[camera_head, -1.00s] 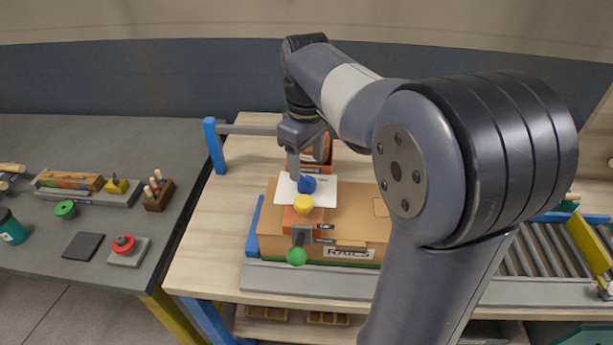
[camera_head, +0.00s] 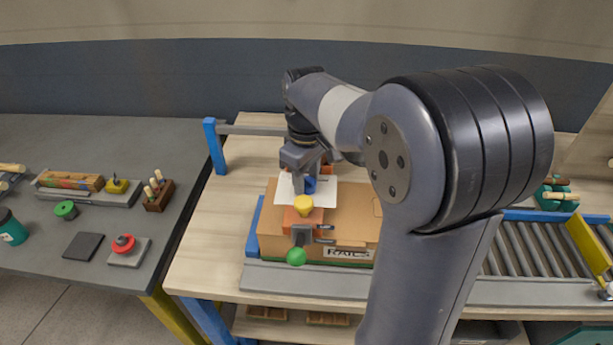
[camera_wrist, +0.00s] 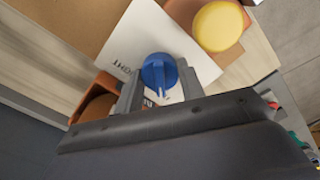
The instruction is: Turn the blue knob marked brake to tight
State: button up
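The blue knob (camera_head: 310,185) sits on a white plate (camera_head: 325,187) on top of the cardboard-coloured box. It also shows in the wrist view (camera_wrist: 158,72), with a pale pointer line toward the picture's bottom. Part of a printed word, seemingly ending in "GHT", shows on the plate to its left. My gripper (camera_wrist: 160,78) points down over the knob, with one finger on each side of it. The fingers are apart, and I cannot tell whether they touch the knob. In the head view my gripper (camera_head: 303,182) partly hides the knob.
A yellow knob (camera_head: 303,203) on an orange block stands close in front of the blue one. A green knob (camera_head: 296,256) is nearer still. An orange thing (camera_wrist: 97,98) lies close beside my left finger. A roller conveyor (camera_head: 535,248) is at right.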

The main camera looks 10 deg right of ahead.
jog(key=c, duration=0.4)
jog(key=shift+m, duration=0.4)
jog(key=m+p, duration=0.1)
jog(key=m, duration=0.1)
jog(key=shift+r+m, duration=0.1)
jog(key=shift+m, duration=0.2)
jog(key=m+p, duration=0.1)
jog(key=m, duration=0.3)
jog(key=shift+m, duration=0.3)
jog(key=m+p, duration=0.1)
jog(key=m, duration=0.4)
jog(key=shift+m+p, duration=0.4)
jog(key=shift+m, duration=2.1)
